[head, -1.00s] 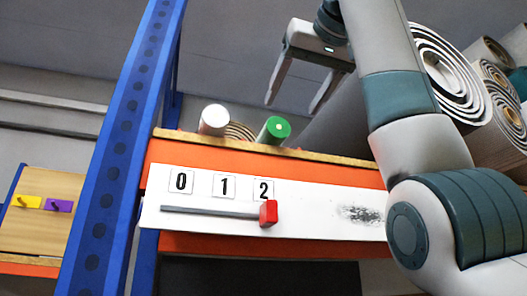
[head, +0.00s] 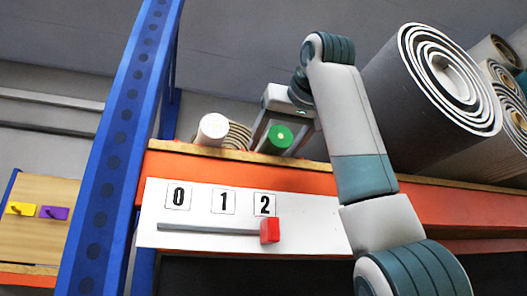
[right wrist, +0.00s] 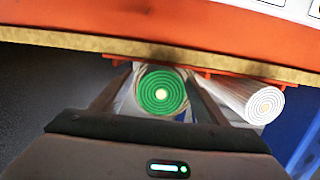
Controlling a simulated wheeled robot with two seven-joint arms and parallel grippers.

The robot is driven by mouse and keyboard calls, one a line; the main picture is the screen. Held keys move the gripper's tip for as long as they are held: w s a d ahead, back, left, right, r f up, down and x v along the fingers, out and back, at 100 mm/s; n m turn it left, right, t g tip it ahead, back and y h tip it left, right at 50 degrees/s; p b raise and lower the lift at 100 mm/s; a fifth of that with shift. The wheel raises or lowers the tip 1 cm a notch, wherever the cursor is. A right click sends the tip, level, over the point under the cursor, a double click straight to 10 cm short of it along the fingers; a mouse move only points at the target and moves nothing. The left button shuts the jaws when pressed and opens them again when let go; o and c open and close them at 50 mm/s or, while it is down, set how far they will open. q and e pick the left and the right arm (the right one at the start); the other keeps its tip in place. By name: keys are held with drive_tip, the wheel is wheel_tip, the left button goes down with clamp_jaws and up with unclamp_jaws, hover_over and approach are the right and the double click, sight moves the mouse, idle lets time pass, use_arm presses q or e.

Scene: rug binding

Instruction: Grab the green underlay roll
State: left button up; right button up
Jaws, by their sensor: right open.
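The green underlay roll (head: 277,139) lies on the shelf, its round end facing me. My right gripper (head: 274,142) is open, with one finger on each side of the green roll's end in the head view. In the right wrist view the green roll (right wrist: 161,91) shows between the two open fingers (right wrist: 160,98). Whether the fingers touch it I cannot tell. My left gripper is not in view.
A white roll (head: 212,130) lies left of the green one, with a tan coiled roll (head: 238,136) between them. Large grey rolls (head: 430,80) lie to the right. A blue upright (head: 120,130) stands at left. A white panel with a red-tipped slider (head: 270,230) is on the shelf front.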

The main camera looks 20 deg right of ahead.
drive_tip(key=shift+w, duration=0.25)
drive_tip(key=shift+w+r+p, duration=0.15)
drive_tip(key=shift+w+p, duration=0.35)
drive_tip(key=shift+p, duration=0.15)
drive_tip(key=w+p, duration=0.2)
drive_tip(key=w, duration=0.1)
drive_tip(key=shift+w+a+p, duration=0.15)
drive_tip(key=shift+w+p, duration=0.05)
drive_tip(key=shift+p, duration=0.15)
drive_tip(key=shift+w+f, duration=0.25)
drive_tip(key=shift+w, duration=0.25)
drive_tip(key=shift+s, duration=0.15)
drive_tip(key=c, duration=1.2)
